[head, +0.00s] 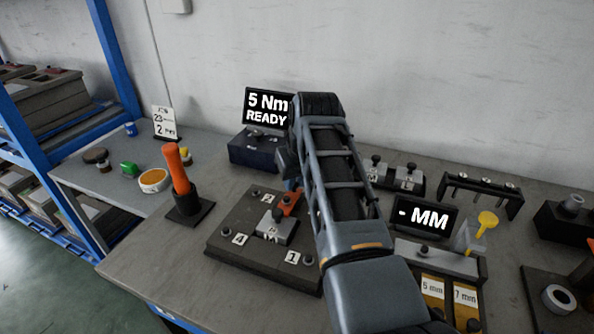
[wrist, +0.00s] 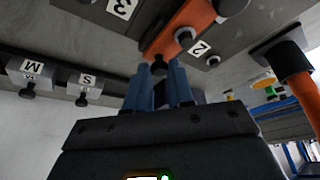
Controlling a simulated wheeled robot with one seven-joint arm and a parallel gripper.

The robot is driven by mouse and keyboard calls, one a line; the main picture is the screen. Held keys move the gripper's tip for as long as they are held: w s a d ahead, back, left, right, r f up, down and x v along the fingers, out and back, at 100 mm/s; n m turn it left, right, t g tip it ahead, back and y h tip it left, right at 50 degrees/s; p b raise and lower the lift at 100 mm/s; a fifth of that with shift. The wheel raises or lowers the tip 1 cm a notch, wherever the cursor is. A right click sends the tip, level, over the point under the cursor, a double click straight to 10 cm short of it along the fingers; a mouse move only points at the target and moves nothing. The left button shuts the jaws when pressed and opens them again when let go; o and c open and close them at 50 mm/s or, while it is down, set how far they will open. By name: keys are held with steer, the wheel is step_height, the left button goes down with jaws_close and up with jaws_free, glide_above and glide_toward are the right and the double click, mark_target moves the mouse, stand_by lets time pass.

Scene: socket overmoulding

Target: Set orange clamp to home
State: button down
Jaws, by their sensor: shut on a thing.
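The orange clamp (head: 289,201) is a short orange bar on the dark fixture plate (head: 228,245), beside a grey block (head: 272,231). In the wrist view the orange clamp (wrist: 178,32) runs along the plate near the label 2, with a dark bolt and a round knob on it. My gripper (wrist: 160,77) has blue fingers close together on the dark end of the clamp. In the head view my arm hides most of the gripper and part of the clamp.
An upright orange-handled tool (head: 178,170) stands in a dark holder left of the plate. A screen (head: 267,107) reading "5 Nm READY" stands behind. The table's front left is clear.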

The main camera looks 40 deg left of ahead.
steer(key=c, duration=1)
jaws_free()
steer(key=shift+s, duration=0.25)
steer(key=shift+v, duration=3.85)
